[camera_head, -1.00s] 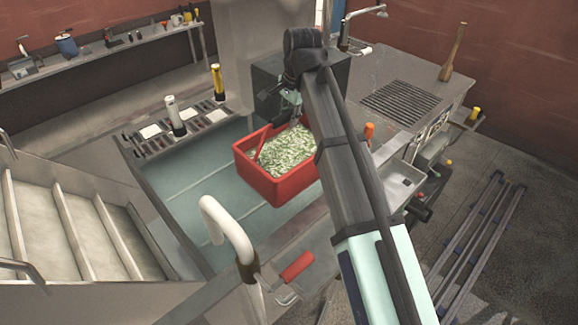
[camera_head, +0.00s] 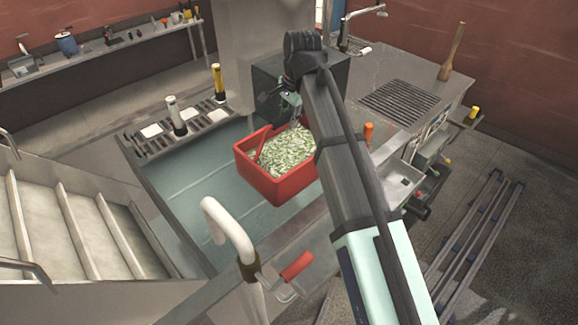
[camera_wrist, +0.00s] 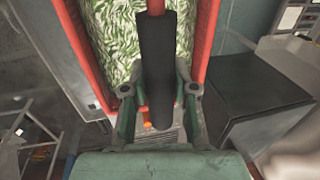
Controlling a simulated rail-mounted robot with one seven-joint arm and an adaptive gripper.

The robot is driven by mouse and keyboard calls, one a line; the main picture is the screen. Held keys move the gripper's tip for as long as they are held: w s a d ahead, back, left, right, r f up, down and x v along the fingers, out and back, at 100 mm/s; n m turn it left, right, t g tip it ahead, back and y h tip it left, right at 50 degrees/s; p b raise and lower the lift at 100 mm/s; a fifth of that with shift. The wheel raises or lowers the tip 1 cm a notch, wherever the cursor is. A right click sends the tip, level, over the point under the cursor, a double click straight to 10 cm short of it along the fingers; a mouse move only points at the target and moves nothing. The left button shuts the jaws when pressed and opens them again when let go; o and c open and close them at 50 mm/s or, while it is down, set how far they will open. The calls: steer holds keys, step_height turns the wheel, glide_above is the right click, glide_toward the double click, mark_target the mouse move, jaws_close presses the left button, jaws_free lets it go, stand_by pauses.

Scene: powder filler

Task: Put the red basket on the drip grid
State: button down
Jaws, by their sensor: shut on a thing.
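The red basket (camera_head: 277,187), filled with green-white leafy pieces, is above or in the teal basin in the head view; its height is hard to tell. Its red side walls also show in the wrist view (camera_wrist: 208,35). My gripper (camera_head: 291,104) is at the basket's far side. In the wrist view my gripper (camera_wrist: 158,92) is shut on the basket's black handle grip (camera_wrist: 156,60), which lies between the fingers. The drip grid (camera_head: 400,103), a dark slatted grate, is bare on the metal counter to the right of the basket.
A dark box (camera_head: 335,80) stands behind my gripper, between basin and counter. A white curved pipe (camera_head: 228,228) rises in front of the basin. A faucet (camera_head: 368,12) and wooden paddle (camera_head: 452,52) stand at the counter. An orange-handled item (camera_head: 368,132) is near my arm.

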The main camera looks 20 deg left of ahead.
step_height(320, 180, down, 3)
steer(key=shift+f+b, duration=0.1)
steer(key=shift+b, duration=0.25)
steer(key=shift+w+d, duration=0.1)
